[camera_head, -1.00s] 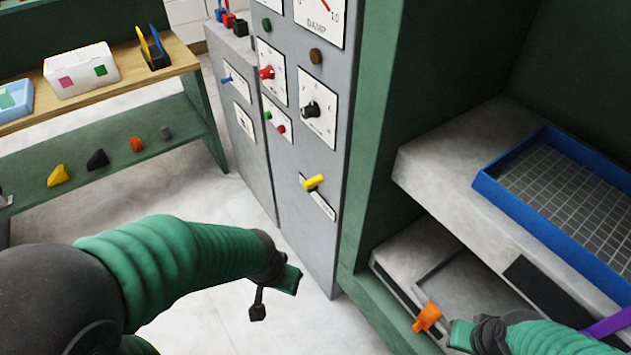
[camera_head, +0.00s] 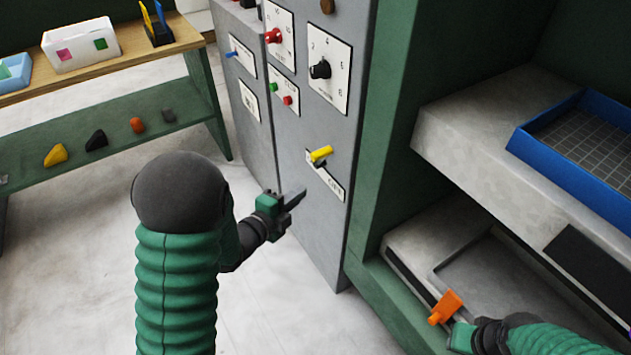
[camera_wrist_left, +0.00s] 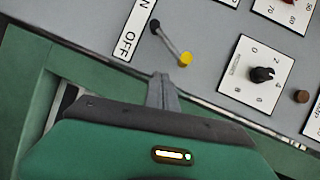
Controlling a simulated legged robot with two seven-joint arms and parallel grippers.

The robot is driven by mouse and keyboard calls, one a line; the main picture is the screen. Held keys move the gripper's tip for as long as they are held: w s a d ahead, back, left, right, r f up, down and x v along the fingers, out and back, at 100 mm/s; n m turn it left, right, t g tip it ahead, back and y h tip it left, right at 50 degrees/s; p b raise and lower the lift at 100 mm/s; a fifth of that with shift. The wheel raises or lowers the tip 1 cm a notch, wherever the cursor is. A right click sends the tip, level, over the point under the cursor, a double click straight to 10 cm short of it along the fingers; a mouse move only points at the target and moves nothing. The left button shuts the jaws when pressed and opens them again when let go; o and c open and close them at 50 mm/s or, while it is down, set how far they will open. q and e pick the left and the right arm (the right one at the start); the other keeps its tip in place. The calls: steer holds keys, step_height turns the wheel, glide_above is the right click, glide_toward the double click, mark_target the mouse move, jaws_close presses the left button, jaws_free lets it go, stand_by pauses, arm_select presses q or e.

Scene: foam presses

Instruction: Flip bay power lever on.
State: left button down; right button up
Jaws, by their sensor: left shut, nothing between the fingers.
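A lever with a yellow handle (camera_head: 321,154) sticks out from the lower front of the grey cabinet. Beside it is a white label (camera_head: 333,186) that reads OFF at one end. In the left wrist view the yellow knob (camera_wrist_left: 186,58) and its dark pivot show clearly, next to the label (camera_wrist_left: 131,32). My left gripper (camera_head: 297,194) is shut and empty, below and left of the lever, apart from it. Its closed fingers (camera_wrist_left: 162,82) point at the panel near the knob. My right gripper (camera_head: 464,336) is at the bottom right; its fingers cannot be made out.
Above the lever are a black dial (camera_head: 320,70), a red switch (camera_head: 273,36) and small green and red buttons. An orange handle (camera_head: 445,307) is beside my right gripper. A green frame with a blue tray (camera_head: 516,141) stands at right.

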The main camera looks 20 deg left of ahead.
mark_target(316, 160)
arm_select(q)
steer(key=m+h, duration=0.1)
steer(key=m, duration=0.1)
steer(key=s+m+t+h+b, duration=0.1)
steer(key=d+m+t+h, duration=0.1)
steer(key=m, duration=0.1)
steer(key=shift+s+d+r+m+h+b, duration=0.1)
steer(key=shift+s+m+h+b, duration=0.2)
steer(key=shift+s+h+b, duration=0.1)
arm_select(e)
steer(key=x, duration=0.3)
steer(key=shift+s+f, duration=0.1)
steer(key=shift+s, duration=0.15)
arm_select(q)
steer(key=w+r, duration=0.1)
steer(key=w, duration=1)
steer(key=shift+w+d, duration=0.35)
steer(key=shift+d, duration=0.1)
arm_select(e)
steer(key=shift+a, duration=0.1)
arm_select(q)
steer(key=shift+r, duration=0.2)
